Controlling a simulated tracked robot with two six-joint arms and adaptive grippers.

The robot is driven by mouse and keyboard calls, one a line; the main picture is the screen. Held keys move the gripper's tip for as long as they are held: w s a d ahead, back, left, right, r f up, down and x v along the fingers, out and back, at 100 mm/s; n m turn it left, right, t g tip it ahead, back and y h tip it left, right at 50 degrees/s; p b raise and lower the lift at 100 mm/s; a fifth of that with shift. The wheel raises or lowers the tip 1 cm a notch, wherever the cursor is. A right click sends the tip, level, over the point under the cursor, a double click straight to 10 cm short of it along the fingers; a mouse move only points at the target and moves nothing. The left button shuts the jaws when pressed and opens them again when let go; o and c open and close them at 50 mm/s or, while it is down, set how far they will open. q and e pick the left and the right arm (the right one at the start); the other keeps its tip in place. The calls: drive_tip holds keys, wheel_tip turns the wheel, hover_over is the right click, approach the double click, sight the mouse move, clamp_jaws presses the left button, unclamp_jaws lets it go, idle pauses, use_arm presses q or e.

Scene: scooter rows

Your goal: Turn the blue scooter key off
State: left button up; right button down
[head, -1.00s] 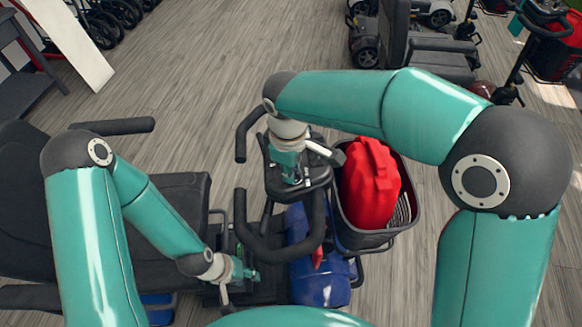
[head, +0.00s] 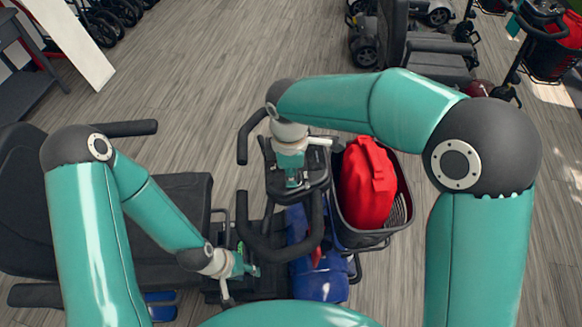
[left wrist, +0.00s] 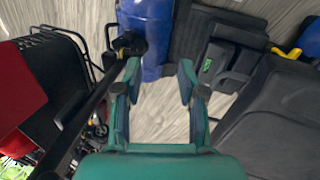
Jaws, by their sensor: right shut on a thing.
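The blue scooter has a blue body (head: 318,283), a black seat (head: 178,205), black handlebars (head: 268,252) and a dark console (head: 312,190). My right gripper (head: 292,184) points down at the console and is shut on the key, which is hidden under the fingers. I cannot see which way the key is turned. My left gripper (head: 252,269) is low beside the handlebars, between them and the seat. In the left wrist view, its fingers (left wrist: 158,82) are apart with nothing between them, and the blue body (left wrist: 148,35) is beyond them.
A black basket (head: 402,215) holding a red bag (head: 367,185) is right of the console, close to my right gripper. Another scooter (head: 430,50) stands at the back right. A white board (head: 62,40) leans at the upper left. The wooden floor between is clear.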

drive_tip(key=n+p, duration=0.2)
drive_tip(key=n, duration=0.1)
drive_tip(key=shift+r+n, duration=0.2)
drive_tip(key=shift+n, duration=0.1)
drive_tip(key=shift+n+g+p, duration=0.3)
drive_tip(key=shift+n+p, duration=0.3)
drive_tip(key=shift+n, duration=0.8)
drive_tip(key=shift+f, duration=0.1)
drive_tip(key=c, duration=1.1)
unclamp_jaws()
drive_tip(key=r, duration=1.1)
drive_tip(key=shift+w+a+r, duration=0.2)
drive_tip(key=shift+w+r, duration=0.15)
drive_tip(key=shift+r, duration=0.05)
drive_tip(key=shift+s, duration=0.1)
